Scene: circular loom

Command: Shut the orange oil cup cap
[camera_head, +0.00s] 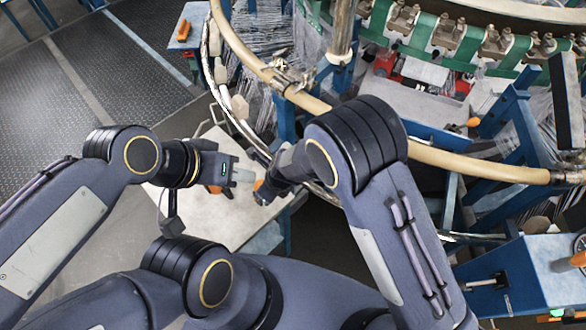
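My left gripper (232,174) comes in from the left above a pale tabletop and appears shut on a small translucent grey cylinder, which looks like the oil cup (244,176). The cup lies sideways and points to the right. An orange cap (258,184) shows at its right end, beside the tip of my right gripper (264,192). I cannot tell whether the cap touches the cup or is held. The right gripper's fingers are mostly hidden by its own dark wrist. Another small orange piece (214,189) shows just below the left gripper.
The pale tabletop (210,222) lies beneath both grippers. A blue stand (187,13) with an orange item is at the back. A blue box (520,277) stands at the right.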

